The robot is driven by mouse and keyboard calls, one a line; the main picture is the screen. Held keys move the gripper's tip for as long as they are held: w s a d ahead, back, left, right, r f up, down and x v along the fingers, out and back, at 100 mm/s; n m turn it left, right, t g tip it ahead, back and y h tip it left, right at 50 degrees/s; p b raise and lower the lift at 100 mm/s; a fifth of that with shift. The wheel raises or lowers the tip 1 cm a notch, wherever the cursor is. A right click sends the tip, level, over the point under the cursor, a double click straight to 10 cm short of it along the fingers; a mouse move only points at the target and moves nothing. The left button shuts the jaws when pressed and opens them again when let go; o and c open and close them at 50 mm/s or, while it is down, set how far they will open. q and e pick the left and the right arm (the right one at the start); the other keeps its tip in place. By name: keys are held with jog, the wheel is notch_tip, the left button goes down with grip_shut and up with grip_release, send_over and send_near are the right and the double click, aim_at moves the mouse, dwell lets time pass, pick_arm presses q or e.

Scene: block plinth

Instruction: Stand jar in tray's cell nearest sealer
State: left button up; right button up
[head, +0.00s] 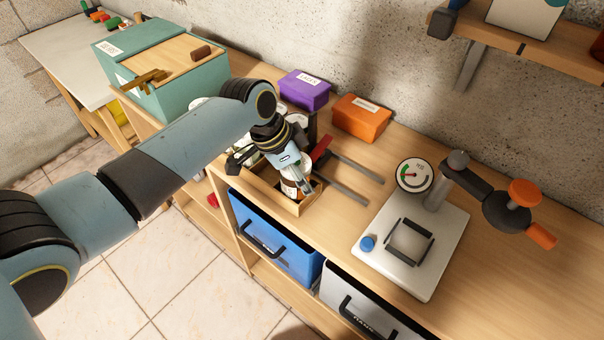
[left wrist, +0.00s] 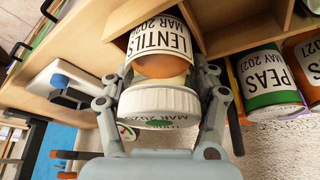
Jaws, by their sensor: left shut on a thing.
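My left gripper (head: 298,182) is shut on a jar (head: 290,188) with a white lid, at the right end of a wooden tray (head: 309,204), the end nearer the sealer (head: 408,245). My right gripper is not in view.
Behind the tray stand a purple box (head: 305,90) and an orange box (head: 361,117). Two grey bars (head: 346,191) lie between tray and sealer. A teal box (head: 170,70) stands at the left. A shelf (head: 520,45) overhangs the back right.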

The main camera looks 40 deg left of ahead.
pick_arm(q)
jog(key=shift+r, duration=0.1)
jog(key=shift+s, duration=0.1)
jog(key=o, duration=1)
jog(key=shift+f, duration=0.2)
jog(key=o, duration=0.5)
jog(key=shift+c, duration=0.2)
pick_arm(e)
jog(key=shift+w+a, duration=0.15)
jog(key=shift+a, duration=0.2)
pick_arm(q)
jog(key=shift+r, duration=0.25)
jog(key=v, duration=1.2)
jog(key=shift+f, duration=0.1)
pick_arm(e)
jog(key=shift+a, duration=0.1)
